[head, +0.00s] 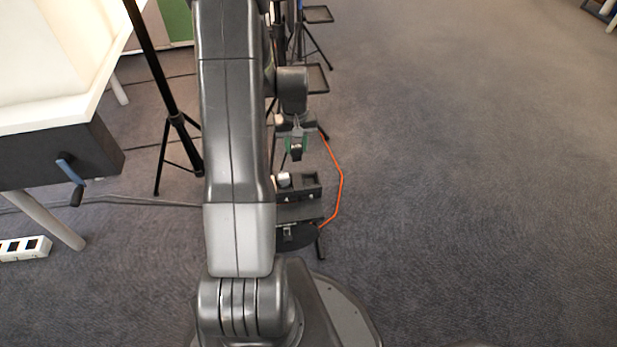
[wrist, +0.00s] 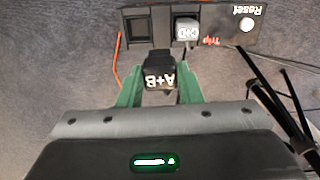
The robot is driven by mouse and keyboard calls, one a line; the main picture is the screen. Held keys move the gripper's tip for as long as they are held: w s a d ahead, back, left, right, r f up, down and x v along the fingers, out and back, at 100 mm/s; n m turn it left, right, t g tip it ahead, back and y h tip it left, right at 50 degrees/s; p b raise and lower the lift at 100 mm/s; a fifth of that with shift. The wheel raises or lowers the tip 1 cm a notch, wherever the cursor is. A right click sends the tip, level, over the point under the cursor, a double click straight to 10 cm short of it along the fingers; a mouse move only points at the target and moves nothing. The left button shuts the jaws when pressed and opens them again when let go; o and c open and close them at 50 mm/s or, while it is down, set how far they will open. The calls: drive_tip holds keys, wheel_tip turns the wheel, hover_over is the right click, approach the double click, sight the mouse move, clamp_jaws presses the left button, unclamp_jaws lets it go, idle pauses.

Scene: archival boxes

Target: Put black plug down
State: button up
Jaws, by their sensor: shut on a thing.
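The black plug (wrist: 158,74), marked "A+B" in white, is between the green fingers of my gripper (wrist: 160,88) in the wrist view. My gripper is shut on it.
In the head view the panel (head: 311,190) sits on a small dark stand. An orange cable (head: 341,185) runs down its right side. Black tripod legs (head: 171,150) and a white table (head: 60,70) with a crank are at the left. Carpet at the right is clear.

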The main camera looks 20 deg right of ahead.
drive_tip(key=shift+s+d+f+b, duration=0.4)
drive_tip(key=shift+d+f+b, duration=0.15)
drive_tip(key=shift+f, duration=1.15)
drive_tip(key=shift+s+d+f+b, duration=0.45)
drive_tip(key=shift+d+f+b, duration=0.05)
drive_tip(key=shift+f, duration=1.2)
drive_tip(key=shift+s+d+f+b, duration=0.4)
drive_tip(key=shift+d+f+b, duration=0.15)
drive_tip(key=shift+f, duration=1.15)
drive_tip(key=shift+f, duration=0.1)
drive_tip(key=o, duration=1)
wheel_tip(320, 180, up, 12)
drive_tip(key=p, duration=0.4)
